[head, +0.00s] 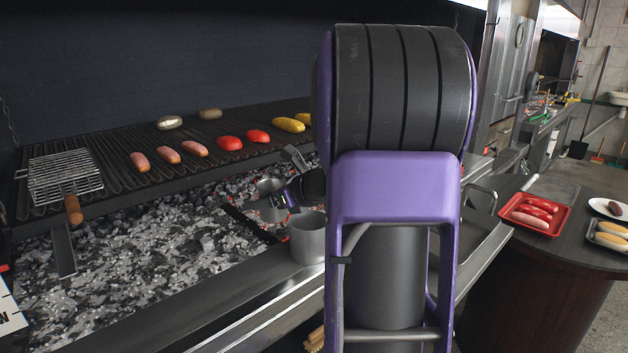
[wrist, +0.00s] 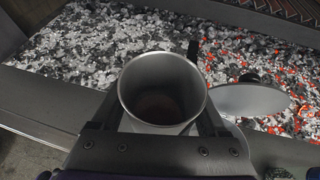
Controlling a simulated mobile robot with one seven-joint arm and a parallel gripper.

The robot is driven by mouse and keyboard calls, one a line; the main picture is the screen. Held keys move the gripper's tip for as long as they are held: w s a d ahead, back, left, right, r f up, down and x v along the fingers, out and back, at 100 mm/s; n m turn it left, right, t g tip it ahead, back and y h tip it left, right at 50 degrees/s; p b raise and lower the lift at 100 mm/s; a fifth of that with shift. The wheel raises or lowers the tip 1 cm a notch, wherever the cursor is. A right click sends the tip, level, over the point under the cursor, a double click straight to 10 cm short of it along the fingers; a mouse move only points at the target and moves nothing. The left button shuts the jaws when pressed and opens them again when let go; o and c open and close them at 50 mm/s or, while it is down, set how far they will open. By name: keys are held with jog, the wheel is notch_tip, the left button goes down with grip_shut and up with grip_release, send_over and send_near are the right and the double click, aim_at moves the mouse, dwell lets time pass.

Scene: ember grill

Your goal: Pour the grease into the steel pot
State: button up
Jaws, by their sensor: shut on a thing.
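A round open metal container (wrist: 163,88) is in the middle of the wrist view, mouth toward the camera, with a brownish patch inside. My gripper (wrist: 163,118) is shut on it, one dark finger on each side. A flat grey disc shape (wrist: 245,98) with a black knob-like piece shows right of it; I cannot tell whether it belongs to the steel pot. In the head view, a grey cylindrical pot (head: 307,240) is at the grill's front ledge, partly hidden by my arm. A smaller silvery piece (head: 268,188) shows behind it over the coals.
Glowing coals (head: 140,265) lie behind the front ledge. The grate (head: 110,150) holds sausages, red and yellow vegetables and a wire basket (head: 65,175) with a wooden handle. A red tray (head: 535,214) of sausages stands on the right counter. My arm hides much of the middle.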

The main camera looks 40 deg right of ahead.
aim_at(267, 185)
jog(key=shift+r, duration=0.1)
jog(key=r+p, duration=0.1)
jog(key=p, duration=0.1)
jog(key=d+r+m+y+p, duration=0.1)
jog(key=r+p, duration=0.1)
jog(key=p, duration=0.1)
jog(key=shift+d, duration=0.1)
jog(key=shift+w+d+r+m+t+y+p, duration=0.1)
jog(key=shift+d+r+m+t+y+p, duration=0.3)
jog(key=shift+d+r+m+y+p, duration=0.55)
jog(key=shift+w+d+r+m+t+y+p, duration=0.1)
jog(key=shift+d+r+m+t+y+p, duration=0.4)
jog(key=shift+m+p, duration=0.85)
jog(key=shift+d+r+m+t+y+p, duration=0.3)
jog(key=shift+d+r+m+y+p, duration=0.45)
jog(key=shift+m, duration=0.75)
jog(key=shift+a, duration=0.25)
jog(key=shift+d+f+m+t+y, duration=0.15)
jog(key=shift+f+m+t+y, duration=0.25)
jog(key=shift+m, duration=0.6)
jog(key=shift+d+r+m, duration=0.1)
jog(key=shift+r+m, duration=0.15)
jog(key=shift+m, duration=0.05)
